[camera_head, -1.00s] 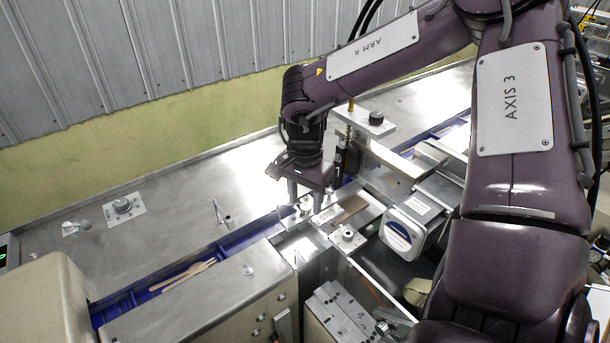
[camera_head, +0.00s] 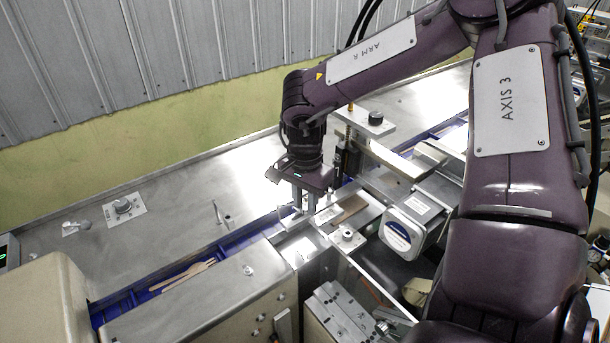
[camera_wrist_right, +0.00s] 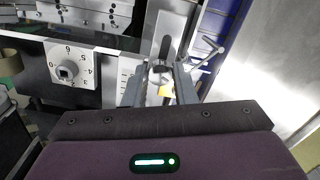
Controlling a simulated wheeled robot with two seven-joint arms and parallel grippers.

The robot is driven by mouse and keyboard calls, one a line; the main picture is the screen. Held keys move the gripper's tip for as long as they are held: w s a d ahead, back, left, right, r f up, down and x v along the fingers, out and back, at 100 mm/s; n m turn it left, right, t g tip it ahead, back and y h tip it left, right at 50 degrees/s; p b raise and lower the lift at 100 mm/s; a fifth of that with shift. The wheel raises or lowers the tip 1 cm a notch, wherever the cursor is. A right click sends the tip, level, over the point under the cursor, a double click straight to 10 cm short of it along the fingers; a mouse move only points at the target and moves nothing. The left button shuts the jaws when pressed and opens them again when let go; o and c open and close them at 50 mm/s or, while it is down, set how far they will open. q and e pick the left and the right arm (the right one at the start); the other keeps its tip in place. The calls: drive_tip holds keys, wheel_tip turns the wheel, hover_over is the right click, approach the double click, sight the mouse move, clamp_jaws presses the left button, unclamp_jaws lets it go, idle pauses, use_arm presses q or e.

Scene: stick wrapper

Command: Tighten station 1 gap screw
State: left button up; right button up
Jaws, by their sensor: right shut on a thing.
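My right gripper (camera_head: 306,208) points down over the metal guide beside the blue channel in the head view. Its fingers are shut on a small round metal screw head, the gap screw (camera_wrist_right: 160,73), which shows between the fingertips in the right wrist view. In the head view the fingers mostly hide this screw. My left gripper is not in view.
A post with a black knob (camera_head: 376,118) stands behind the gripper. A numbered dial (camera_wrist_right: 68,69) is left of the fingers in the wrist view. The steel deck (camera_head: 170,232) behind is mostly clear.

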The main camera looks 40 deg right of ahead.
drive_tip(key=shift+w+f+m+b, duration=0.1)
drive_tip(key=shift+f+m+b, duration=0.05)
drive_tip(key=shift+m+b, duration=0.95)
drive_tip(key=m+b, duration=0.1)
drive_tip(key=m, duration=0.1)
drive_tip(key=shift+m, duration=0.4)
drive_tip(key=m+b, duration=0.2)
drive_tip(key=m, duration=0.1)
drive_tip(key=shift+m, duration=0.3)
drive_tip(key=m+b, duration=0.1)
drive_tip(key=m, duration=0.3)
drive_tip(key=shift+w+d+m, duration=0.1)
drive_tip(key=shift+m, duration=0.2)
drive_tip(key=m+b, duration=0.1)
drive_tip(key=m, duration=0.2)
drive_tip(key=shift+m, duration=0.3)
drive_tip(key=m+b, duration=0.1)
drive_tip(key=m, duration=0.3)
drive_tip(key=shift+m, duration=0.3)
drive_tip(key=m+b, duration=0.1)
drive_tip(key=m, duration=0.3)
drive_tip(key=shift+d+r, duration=0.1)
drive_tip(key=shift+r, duration=0.1)
drive_tip(key=shift+m+b, duration=0.4)
drive_tip(key=shift+m, duration=2)
